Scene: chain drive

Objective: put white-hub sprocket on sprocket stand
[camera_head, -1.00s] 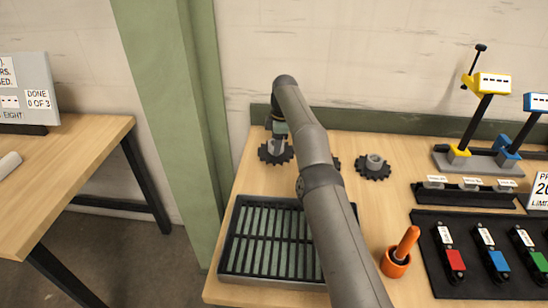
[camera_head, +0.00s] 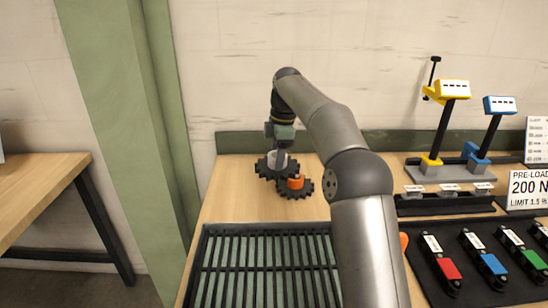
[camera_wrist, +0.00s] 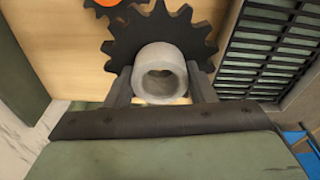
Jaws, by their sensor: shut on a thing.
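The white-hub sprocket has a dark toothed plate and a pale grey-white hub. In the head view it (camera_head: 266,169) hangs below my gripper (camera_head: 280,148) near the back left of the table. In the wrist view my gripper (camera_wrist: 160,88) is shut with one finger on each side of the hub (camera_wrist: 160,70), and the toothed plate (camera_wrist: 128,48) lies beyond it. The sprocket overlaps an orange-hub sprocket in the picture; the gap between them is hard to judge. I cannot make out a sprocket stand in these frames.
The orange-hub sprocket (camera_head: 296,184) lies on the table just right of the held one. A black slatted tray (camera_head: 262,262) is in front. A tool stand (camera_head: 465,170) and a dark mat (camera_head: 455,275) are at the right. Bare wood is left of the sprockets.

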